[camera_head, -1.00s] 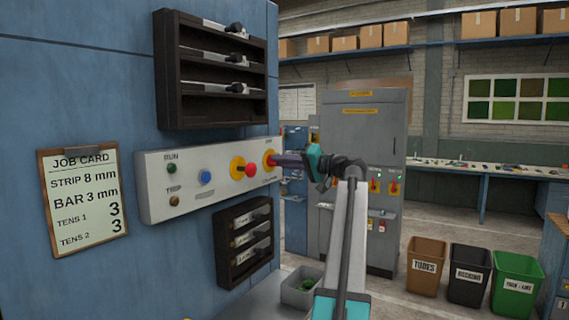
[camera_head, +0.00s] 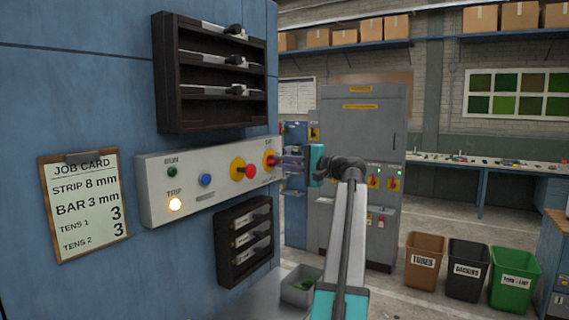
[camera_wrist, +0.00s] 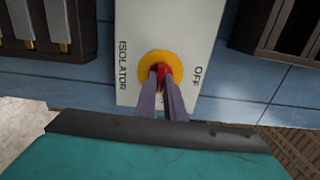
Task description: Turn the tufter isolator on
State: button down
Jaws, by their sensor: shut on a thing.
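The isolator is a red rotary handle on a yellow round plate (camera_head: 270,160) at the right end of the pale control panel (camera_head: 213,184). In the wrist view the yellow plate (camera_wrist: 150,62) sits between the words ISOLATOR and OFF, with the red handle (camera_wrist: 163,70) at its middle. My gripper (camera_wrist: 163,85) is shut on the red handle, one finger on each side, and partly hides it. In the head view my gripper (camera_head: 278,162) reaches the panel from the right. The TRIP lamp (camera_head: 175,204) glows; the RUN lamp (camera_head: 171,172) is dark.
Dark racks hang above (camera_head: 160,70) and below (camera_head: 222,245) the panel. A job card (camera_head: 84,205) is at left. Several bins stand at right.

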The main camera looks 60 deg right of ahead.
jog(key=shift+d+r, duration=0.1)
jog(key=shift+r, duration=0.05)
jog(key=c, duration=1.9)
grip_release()
jog(key=shift+c, duration=0.2)
jog(key=shift+o, duration=0.5)
jog(key=shift+s, duration=0.1)
jog(key=s+b, duration=0.4)
jog(key=s, duration=0.9)
jog(key=shift+s, duration=0.3)
